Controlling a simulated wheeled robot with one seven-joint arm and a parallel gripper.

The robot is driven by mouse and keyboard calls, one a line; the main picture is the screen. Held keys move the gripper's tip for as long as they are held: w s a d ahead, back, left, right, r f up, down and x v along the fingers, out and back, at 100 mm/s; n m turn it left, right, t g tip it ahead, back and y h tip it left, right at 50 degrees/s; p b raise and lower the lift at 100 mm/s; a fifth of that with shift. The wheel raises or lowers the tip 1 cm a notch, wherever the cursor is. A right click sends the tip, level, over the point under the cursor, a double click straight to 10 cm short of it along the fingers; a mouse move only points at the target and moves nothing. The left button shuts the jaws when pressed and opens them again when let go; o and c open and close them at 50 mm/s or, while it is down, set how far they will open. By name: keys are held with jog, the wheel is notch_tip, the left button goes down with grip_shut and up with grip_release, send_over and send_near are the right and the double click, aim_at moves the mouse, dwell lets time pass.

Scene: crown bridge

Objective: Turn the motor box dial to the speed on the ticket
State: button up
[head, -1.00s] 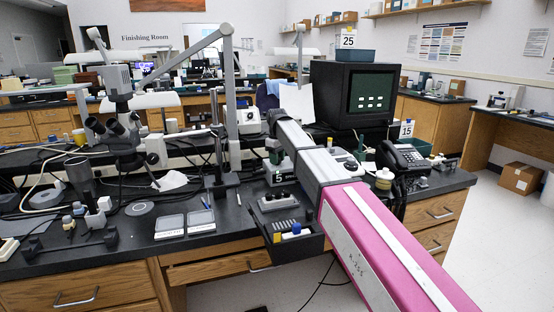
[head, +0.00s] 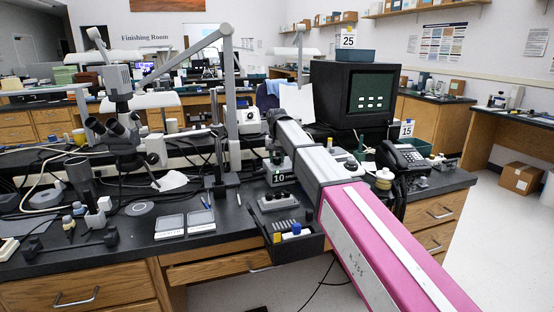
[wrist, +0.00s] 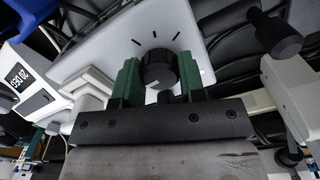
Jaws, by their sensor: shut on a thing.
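The motor box (wrist: 120,42) is a pale box with short black tick marks around a black ribbed dial (wrist: 158,68) in the wrist view. My gripper (wrist: 158,76) has its two green fingers on either side of the dial and is shut on it. The dial's pointer cannot be made out. In the head view, a white box (head: 249,117) stands beside the far end of my arm, and my fingers are hidden there. I cannot make out a speed ticket in either view.
A dark display (wrist: 20,76) with pale characters lies left in the wrist view. A black knobbed part (wrist: 278,36) is at upper right. In the head view, a microscope (head: 128,130), a lamp arm (head: 228,95) and a monitor (head: 354,95) crowd the bench.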

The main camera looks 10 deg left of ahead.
aim_at(277, 158)
jog(key=m, duration=0.4)
jog(key=shift+m, duration=0.4)
dwell(0.4)
jog(key=o, duration=0.9)
jog(key=shift+r, duration=0.1)
notch_tip(277, 158, up, 11)
jog(key=shift+f, duration=0.2)
